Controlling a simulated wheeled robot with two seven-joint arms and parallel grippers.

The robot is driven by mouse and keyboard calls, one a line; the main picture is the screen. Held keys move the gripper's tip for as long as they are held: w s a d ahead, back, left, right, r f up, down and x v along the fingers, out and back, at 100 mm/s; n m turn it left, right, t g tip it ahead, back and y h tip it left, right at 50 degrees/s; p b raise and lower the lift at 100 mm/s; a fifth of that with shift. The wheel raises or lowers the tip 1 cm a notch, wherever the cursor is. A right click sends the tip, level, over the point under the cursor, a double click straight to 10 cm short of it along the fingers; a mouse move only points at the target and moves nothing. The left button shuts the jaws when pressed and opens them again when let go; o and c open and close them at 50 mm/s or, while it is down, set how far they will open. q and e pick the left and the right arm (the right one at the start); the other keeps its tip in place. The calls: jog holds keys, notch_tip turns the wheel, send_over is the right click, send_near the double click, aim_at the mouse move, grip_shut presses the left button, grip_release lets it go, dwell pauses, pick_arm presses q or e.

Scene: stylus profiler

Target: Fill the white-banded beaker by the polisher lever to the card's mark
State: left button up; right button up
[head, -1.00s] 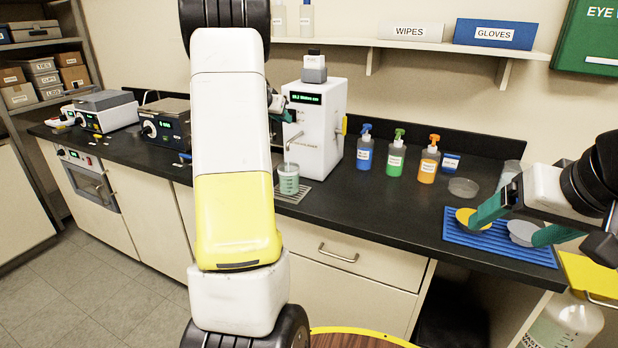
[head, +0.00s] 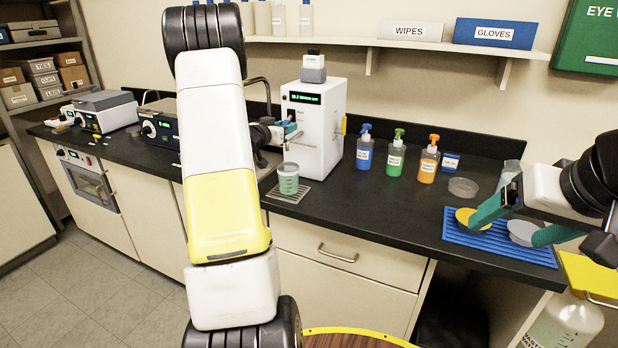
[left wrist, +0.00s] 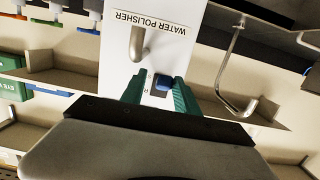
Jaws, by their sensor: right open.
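The beaker (head: 288,179) stands upright on the drip grate (head: 290,192) in front of the white water polisher (head: 316,125). It looks greenish with a pale upper rim; its graduations are too small to read. My left gripper (head: 287,128) is at the polisher's front, partly hidden by my arm. In the left wrist view its two teal fingers (left wrist: 160,92) stand apart, with the blue lever (left wrist: 163,82) between them and a gap on one side. The metal spout (left wrist: 138,42) shows beyond. No fill-mark card is identifiable.
Yellow and grey dishes lie on the blue mat (head: 465,236). The front counter between grate and mat is clear.

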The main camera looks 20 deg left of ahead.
pick_arm(q)
jog(key=shift+s+a, duration=0.2)
jog(key=shift+c, duration=0.2)
jog(key=s, duration=0.7)
jog(key=shift+a+r, duration=0.35)
jog(key=shift+r, duration=0.1)
jog(key=s+r, duration=0.1)
jog(key=s, duration=0.7)
jog(key=s+d+r+n+g+y, duration=0.2)
jog(key=s+d+r+g+y, duration=0.15)
jog(key=d+r, duration=0.4)
jog(key=s+d+f+g+h, duration=0.1)
jog(key=s+d+g+h, duration=0.1)
jog(key=s+d, duration=0.7)
jog(key=s+d+f+m+g+h, duration=0.1)
jog(key=s+d+g, duration=0.3)
jog(key=s+d, duration=0.6)
jog(key=shift+s+d+f+h, duration=0.25)
jog(key=shift+s+f+h, duration=0.3)
jog(key=shift+s+f, duration=0.1)
